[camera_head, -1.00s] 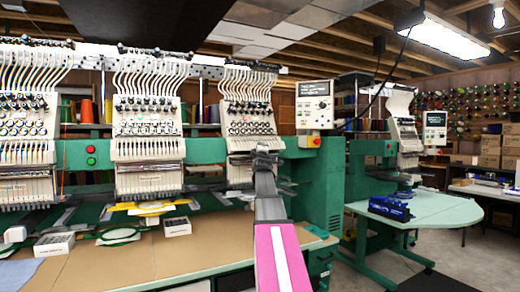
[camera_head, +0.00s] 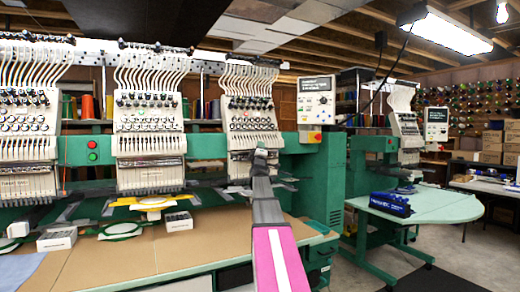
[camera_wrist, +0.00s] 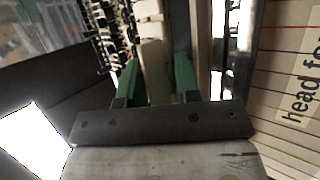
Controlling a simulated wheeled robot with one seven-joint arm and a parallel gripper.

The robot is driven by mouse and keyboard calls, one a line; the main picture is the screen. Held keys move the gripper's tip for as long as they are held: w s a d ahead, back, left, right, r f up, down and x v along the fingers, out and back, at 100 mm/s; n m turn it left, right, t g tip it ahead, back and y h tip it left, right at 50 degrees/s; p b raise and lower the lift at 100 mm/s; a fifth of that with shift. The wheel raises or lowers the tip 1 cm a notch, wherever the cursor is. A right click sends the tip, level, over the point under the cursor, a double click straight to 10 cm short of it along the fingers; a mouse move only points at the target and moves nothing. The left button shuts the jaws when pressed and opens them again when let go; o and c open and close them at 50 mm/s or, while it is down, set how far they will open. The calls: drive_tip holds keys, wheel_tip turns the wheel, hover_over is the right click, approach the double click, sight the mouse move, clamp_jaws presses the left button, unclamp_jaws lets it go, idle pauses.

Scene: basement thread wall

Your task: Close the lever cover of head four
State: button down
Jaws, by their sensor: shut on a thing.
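Head four (camera_head: 252,112) is the rightmost head on the long green machine in the head view, pale with thread tubes above. Its label reads "head fo" (camera_wrist: 300,92) on a cream, lined panel (camera_wrist: 272,62) at the right of the wrist view; the rest is cut off. My gripper (camera_head: 261,156) is at the front of this head, covering part of its lower face. In the wrist view my gripper (camera_wrist: 156,80) has its green-padded fingers shut on a pale bar (camera_wrist: 154,62), which looks like part of the lever cover. The cover's full outline is hidden.
Two more heads (camera_head: 150,110) stand to the left. A tan table (camera_head: 115,262) with small white boxes (camera_head: 57,239) lies below. A control panel (camera_head: 316,100) is just right of head four. A round-ended green table (camera_head: 440,208) stands at the right.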

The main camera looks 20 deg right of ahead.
drive_tip(key=shift+w+f, duration=0.1)
drive_tip(key=shift+w, duration=0.15)
drive_tip(key=c, duration=1)
unclamp_jaws()
drive_tip(key=shift+o, duration=0.2)
